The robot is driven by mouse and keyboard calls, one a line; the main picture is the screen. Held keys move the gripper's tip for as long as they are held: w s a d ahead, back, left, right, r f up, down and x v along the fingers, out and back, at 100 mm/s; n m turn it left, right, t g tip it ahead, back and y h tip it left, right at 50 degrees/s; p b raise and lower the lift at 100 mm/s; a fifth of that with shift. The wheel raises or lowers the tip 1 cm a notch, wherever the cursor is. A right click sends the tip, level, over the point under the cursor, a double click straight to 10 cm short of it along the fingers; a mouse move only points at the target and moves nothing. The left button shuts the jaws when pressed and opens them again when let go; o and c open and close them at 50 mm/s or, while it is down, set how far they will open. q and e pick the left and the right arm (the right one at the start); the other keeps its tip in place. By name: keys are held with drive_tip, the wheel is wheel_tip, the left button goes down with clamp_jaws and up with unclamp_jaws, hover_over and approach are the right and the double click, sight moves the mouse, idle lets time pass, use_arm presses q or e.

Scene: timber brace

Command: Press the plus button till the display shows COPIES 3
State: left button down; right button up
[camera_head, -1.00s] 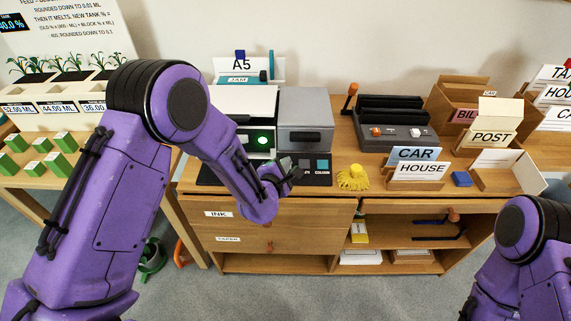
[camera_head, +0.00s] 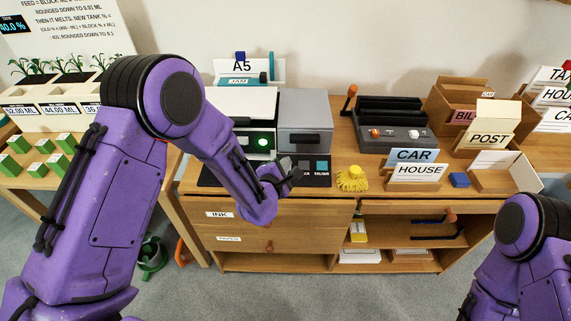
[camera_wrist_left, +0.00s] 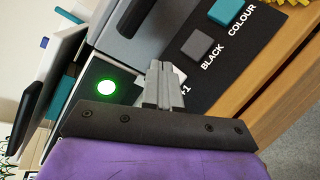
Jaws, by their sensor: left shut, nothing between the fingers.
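The printer (camera_head: 252,112) stands on the wooden cabinet, with a lit green round button (camera_head: 262,141) on its front. The green button also shows in the left wrist view (camera_wrist_left: 104,88). My left gripper (camera_head: 291,175) is shut and empty over the black control panel (camera_head: 318,178). In the left wrist view its fingertips (camera_wrist_left: 160,68) are at a pale button (camera_wrist_left: 178,76) beside the "+1" label and partly cover it. I cannot tell whether they touch it. No COPIES reading is legible. My right gripper is out of view; only its arm shows at lower right.
A grey box (camera_head: 304,122) stands behind the panel. Grey BLACK (camera_wrist_left: 197,44) and teal COLOUR (camera_wrist_left: 224,13) buttons lie beside the pale button. A yellow brush (camera_head: 352,179), CAR and HOUSE signs (camera_head: 414,171) and a blue block (camera_head: 459,180) are to the right.

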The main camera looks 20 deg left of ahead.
use_arm(q)
drive_tip(key=r+p, duration=0.1)
drive_tip(key=s+r+p, duration=0.2)
drive_tip(key=r, duration=0.1)
drive_tip(key=shift+s+d, duration=0.15)
drive_tip(key=shift+d, duration=0.15)
idle(1.5)
